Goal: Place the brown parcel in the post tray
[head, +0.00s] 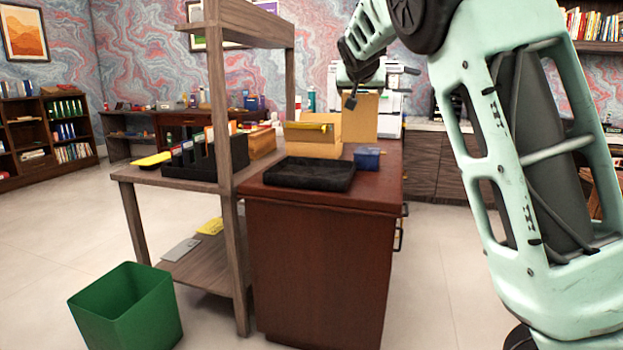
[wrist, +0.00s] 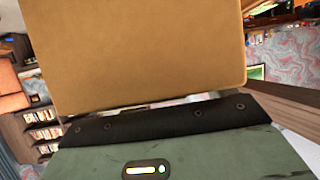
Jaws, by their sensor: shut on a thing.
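The brown parcel (head: 363,119) hangs upright from my gripper (head: 351,101), behind the right part of the desk in the head view. In the wrist view the parcel (wrist: 150,50) fills the upper middle, just beyond the dark edge of my gripper. My gripper is shut on the parcel; the fingers' contact with it is mostly hidden. A shallow black tray (head: 310,184), which looks like the post tray, lies on the dark red-brown desk and appears empty. The parcel is above and to the right of the tray, apart from it.
On the desk (head: 375,192), a blue box (head: 367,158) is beside the tray, and a tan box (head: 312,142) with a yellow item stands behind it. A wooden shelf post (head: 222,150) rises left of the tray. A green bin (head: 128,308) is on the floor.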

